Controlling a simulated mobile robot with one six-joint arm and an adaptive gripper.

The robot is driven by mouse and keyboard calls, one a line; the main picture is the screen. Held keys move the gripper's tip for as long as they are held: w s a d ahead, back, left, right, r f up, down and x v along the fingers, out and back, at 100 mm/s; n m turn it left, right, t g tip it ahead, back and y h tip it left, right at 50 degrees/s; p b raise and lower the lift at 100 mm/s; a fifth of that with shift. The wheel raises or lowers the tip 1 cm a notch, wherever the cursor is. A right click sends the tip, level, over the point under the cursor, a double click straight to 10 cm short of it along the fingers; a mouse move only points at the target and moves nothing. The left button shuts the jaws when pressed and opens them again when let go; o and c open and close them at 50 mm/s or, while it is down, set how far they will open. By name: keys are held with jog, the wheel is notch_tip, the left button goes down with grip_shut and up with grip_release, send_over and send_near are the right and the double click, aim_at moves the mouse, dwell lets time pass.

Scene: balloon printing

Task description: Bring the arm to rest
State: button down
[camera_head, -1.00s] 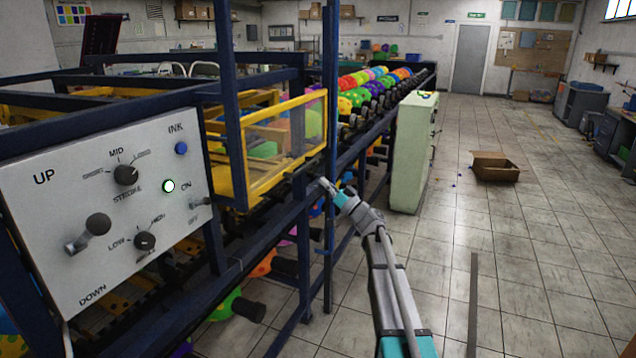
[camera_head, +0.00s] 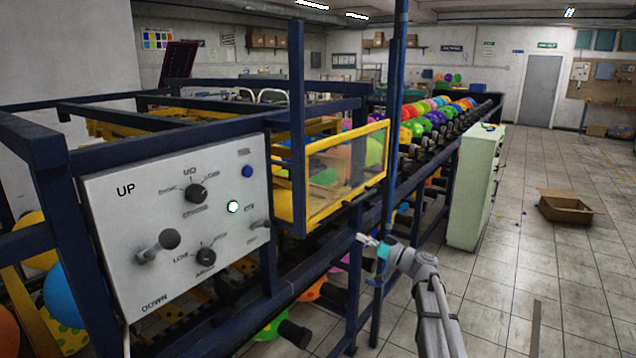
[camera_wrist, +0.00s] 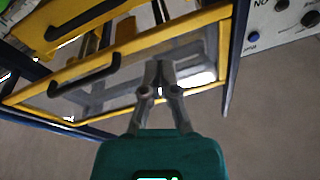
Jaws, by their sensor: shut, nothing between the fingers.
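My arm reaches up from the bottom right of the head view. My gripper (camera_head: 366,241) is at its end, beside the blue frame of the printing machine (camera_head: 345,220), below and right of the yellow-framed clear guard (camera_head: 345,172). In the wrist view my gripper (camera_wrist: 159,68) is shut and empty, its fingertips together in front of the clear panel of the guard (camera_wrist: 60,112). I cannot tell from this view how near the fingertips are to the panel.
The control panel (camera_head: 180,225) with knobs and a lit button stands at left. A pale green cabinet (camera_head: 474,190) stands beyond my arm. An open cardboard box (camera_head: 565,208) lies on the floor at right. The tiled floor around it is mostly clear.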

jog(key=s+a+f+m+g+h+p, duration=0.1)
jog(key=s+a+f+g+h, duration=0.25)
jog(key=s+f, duration=0.35)
jog(key=s+a+f+m+g+h+p, duration=0.1)
jog(key=s+a+f+g+h, duration=0.25)
jog(key=s+f, duration=0.35)
jog(key=s+d+f+m+g+h, duration=0.2)
jog(key=s+d+h, duration=0.3)
jog(key=s, duration=0.3)
jog(key=s+d+f+m+g+h+p, duration=0.1)
jog(key=s+d+f+m+h, duration=0.2)
jog(key=s, duration=0.6)
jog(key=shift+d+m+g+h, duration=0.4)
jog(key=shift+d+m+h, duration=0.2)
jog(key=shift+d+h, duration=0.5)
jog(key=shift+a+f, duration=0.1)
jog(key=shift+a, duration=0.05)
